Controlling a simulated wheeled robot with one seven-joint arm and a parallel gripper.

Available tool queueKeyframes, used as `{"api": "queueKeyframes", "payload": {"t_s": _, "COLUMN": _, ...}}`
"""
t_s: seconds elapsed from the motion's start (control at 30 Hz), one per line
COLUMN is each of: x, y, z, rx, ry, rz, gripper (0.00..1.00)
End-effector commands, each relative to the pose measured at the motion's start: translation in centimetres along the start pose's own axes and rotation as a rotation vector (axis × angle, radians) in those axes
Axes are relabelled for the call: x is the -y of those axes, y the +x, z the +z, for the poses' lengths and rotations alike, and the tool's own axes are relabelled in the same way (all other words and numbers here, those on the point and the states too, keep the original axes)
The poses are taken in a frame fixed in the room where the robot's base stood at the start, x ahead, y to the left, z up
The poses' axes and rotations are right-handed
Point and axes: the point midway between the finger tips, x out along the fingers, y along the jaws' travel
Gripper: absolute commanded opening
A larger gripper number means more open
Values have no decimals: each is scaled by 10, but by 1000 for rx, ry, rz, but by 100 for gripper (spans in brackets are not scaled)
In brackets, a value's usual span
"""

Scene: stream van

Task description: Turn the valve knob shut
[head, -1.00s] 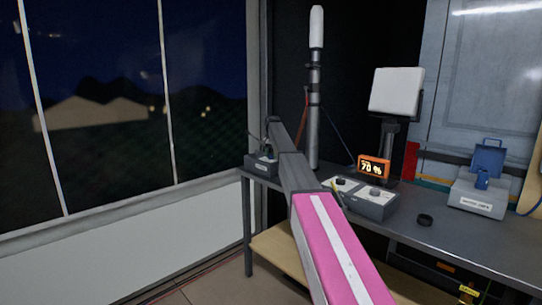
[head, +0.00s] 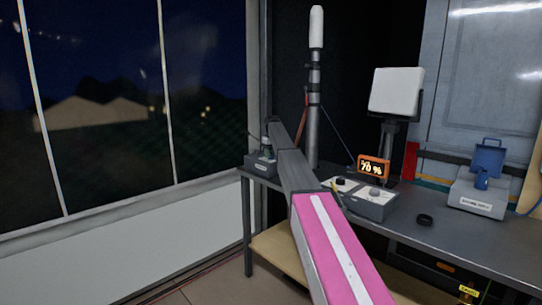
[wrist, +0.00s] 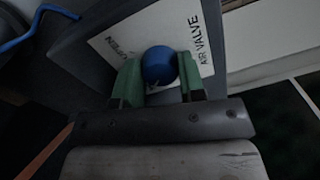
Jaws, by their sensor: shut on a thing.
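The valve knob (wrist: 158,62) is round and blue in the wrist view. It sits on a white label plate (wrist: 110,42) reading "AIR VALVE", on the sloped face of a grey box. My gripper (wrist: 158,70) has its green fingers on either side of the knob and is shut on it. Part of the plate's other lettering is hidden behind a finger. In the head view, the grey valve box (head: 261,165) stands at the bench's left end, with my gripper (head: 267,146) over it. My arm partly covers the box there, and the knob cannot be made out.
A two-knob control box (head: 368,205), an orange display reading 70 % (head: 373,168), a black ring (head: 425,220) and a grey box with a blue handle (head: 478,195) stand on the bench (head: 440,240). A vertical pole (head: 314,110) rises behind my arm. Windows lie left.

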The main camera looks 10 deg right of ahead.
Motion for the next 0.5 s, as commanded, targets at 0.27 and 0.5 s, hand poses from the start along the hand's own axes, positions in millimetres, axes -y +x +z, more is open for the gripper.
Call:
{"api": "queueKeyframes", "payload": {"t_s": 0.27, "x": 0, "y": 0, "z": 0, "rx": 2, "ry": -64, "rz": 0, "gripper": 13}}
{"api": "queueKeyframes", "payload": {"t_s": 0.5, "x": 0, "y": 0, "z": 0, "rx": 2, "ry": -73, "rz": 0, "gripper": 13}}
